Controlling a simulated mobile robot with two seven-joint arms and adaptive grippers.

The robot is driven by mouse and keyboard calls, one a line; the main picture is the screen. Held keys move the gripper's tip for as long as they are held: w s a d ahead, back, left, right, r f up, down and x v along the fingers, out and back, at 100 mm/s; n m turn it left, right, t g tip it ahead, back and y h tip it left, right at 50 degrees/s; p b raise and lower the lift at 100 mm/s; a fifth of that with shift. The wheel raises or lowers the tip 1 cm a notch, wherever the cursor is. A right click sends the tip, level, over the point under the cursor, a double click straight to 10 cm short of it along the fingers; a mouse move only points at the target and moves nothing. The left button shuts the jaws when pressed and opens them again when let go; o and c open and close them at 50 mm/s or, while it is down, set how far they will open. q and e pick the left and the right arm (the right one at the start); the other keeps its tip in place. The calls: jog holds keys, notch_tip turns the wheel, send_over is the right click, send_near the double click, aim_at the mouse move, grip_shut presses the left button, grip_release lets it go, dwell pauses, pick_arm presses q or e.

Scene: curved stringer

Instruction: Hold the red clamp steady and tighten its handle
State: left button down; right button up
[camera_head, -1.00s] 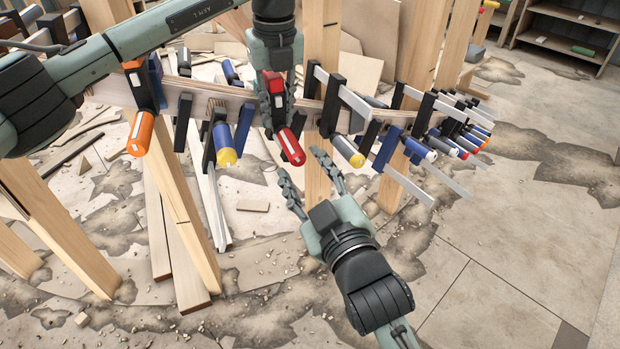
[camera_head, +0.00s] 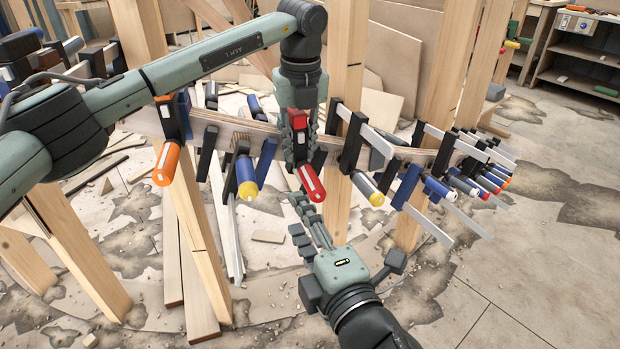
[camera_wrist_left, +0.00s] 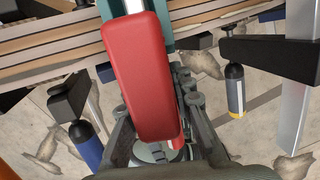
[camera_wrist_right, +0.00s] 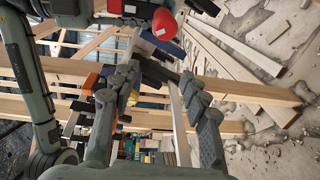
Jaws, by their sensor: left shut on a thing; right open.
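The red clamp (camera_head: 298,122) sits on the curved wooden stringer (camera_head: 228,119), and its red handle (camera_head: 311,183) points down toward the front. My left gripper (camera_head: 299,150) is shut on the red clamp from above. In the left wrist view the clamp's red body (camera_wrist_left: 142,75) lies between the fingers. My right gripper (camera_head: 304,222) is open and empty, a little below the red handle and apart from it. In the right wrist view the rounded red handle end (camera_wrist_right: 166,23) shows at the top, beyond the open fingers (camera_wrist_right: 160,100).
An orange-handled clamp (camera_head: 166,163) and a blue-and-yellow one (camera_head: 246,178) are to the left. A grey-and-yellow handle (camera_head: 368,188) is close on the right, with several more clamps beyond. Wooden posts (camera_head: 342,90) stand around the stringer. The front right floor is clear.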

aim_at(307, 174)
jog(key=d+n, duration=0.1)
jog(key=n, duration=0.1)
jog(key=d+n+h, duration=0.1)
jog(key=n, duration=0.2)
jog(key=d+n+t, duration=0.1)
jog(key=d+n, duration=0.1)
jog(key=n, duration=0.1)
jog(key=shift+w+h, duration=0.3)
jog(key=shift+w, duration=0.1)
jog(key=shift+w+d+n, duration=0.2)
jog(key=shift+n, duration=0.2)
jog(key=x, duration=1.1)
jog(key=shift+w, duration=0.3)
grip_shut()
